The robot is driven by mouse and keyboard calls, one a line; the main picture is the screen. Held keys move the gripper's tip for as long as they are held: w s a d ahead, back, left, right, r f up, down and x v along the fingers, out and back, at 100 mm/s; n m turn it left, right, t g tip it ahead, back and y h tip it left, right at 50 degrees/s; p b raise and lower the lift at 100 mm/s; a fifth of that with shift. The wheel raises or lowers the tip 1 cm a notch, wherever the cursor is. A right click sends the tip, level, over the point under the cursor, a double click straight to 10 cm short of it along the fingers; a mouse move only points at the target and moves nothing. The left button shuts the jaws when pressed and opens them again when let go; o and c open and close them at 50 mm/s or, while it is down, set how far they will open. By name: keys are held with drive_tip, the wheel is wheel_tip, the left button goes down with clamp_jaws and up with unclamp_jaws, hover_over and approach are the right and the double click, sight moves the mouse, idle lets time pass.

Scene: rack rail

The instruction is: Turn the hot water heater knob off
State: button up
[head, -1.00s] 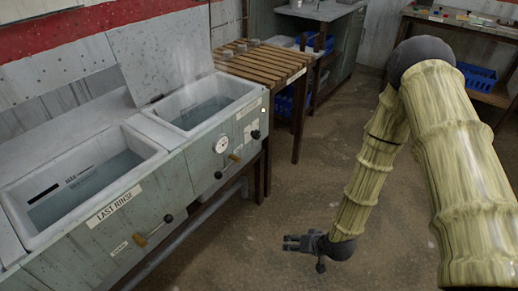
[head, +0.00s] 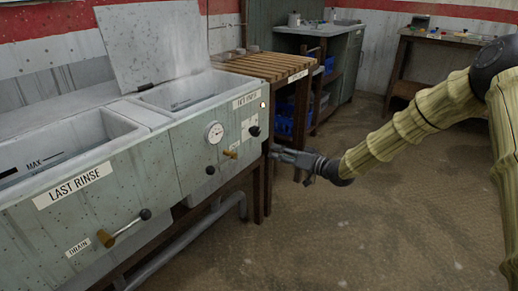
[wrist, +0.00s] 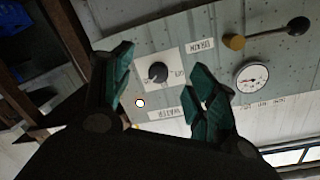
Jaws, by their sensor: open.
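The heater knob (head: 254,131) is a round black knob on a white plate on the front panel of the wash unit, at its right end. In the wrist view the knob (wrist: 158,73) shows between the fingertips, with a light pointer mark on its face. My gripper (head: 274,152) is to the right of and a little below the knob in the head view. In the wrist view my gripper (wrist: 161,64) has its teal-padded fingers spread, empty, pointing at the panel and apart from the knob. A lit indicator lamp (wrist: 140,103) is near the knob.
A round gauge (head: 214,132) and a drain lever (head: 231,154) are left of the knob. Open rinse basins (head: 125,124) top the unit. A slatted wooden table (head: 262,64) stands just beyond it. The floor (head: 330,230) in front is clear.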

sight(258, 133)
drive_tip(key=shift+n+y, duration=0.6)
drive_tip(key=shift+y, duration=0.1)
drive_tip(key=w+a+r+b, duration=0.1)
drive_tip(key=w+a+b, duration=0.1)
drive_tip(key=w+a+r+b, duration=0.1)
drive_tip(key=w+a+b, duration=0.1)
drive_tip(key=w, duration=0.1)
drive_tip(key=w+a+r+b, duration=0.1)
drive_tip(key=w+a+b, duration=0.1)
drive_tip(key=w+a, duration=0.1)
drive_tip(key=shift+w+a+r+b, duration=0.15)
drive_tip(key=shift+w+a+b, duration=0.2)
drive_tip(key=shift+a, duration=0.15)
drive_tip(key=shift+c, duration=0.2)
drive_tip(key=c, duration=1)
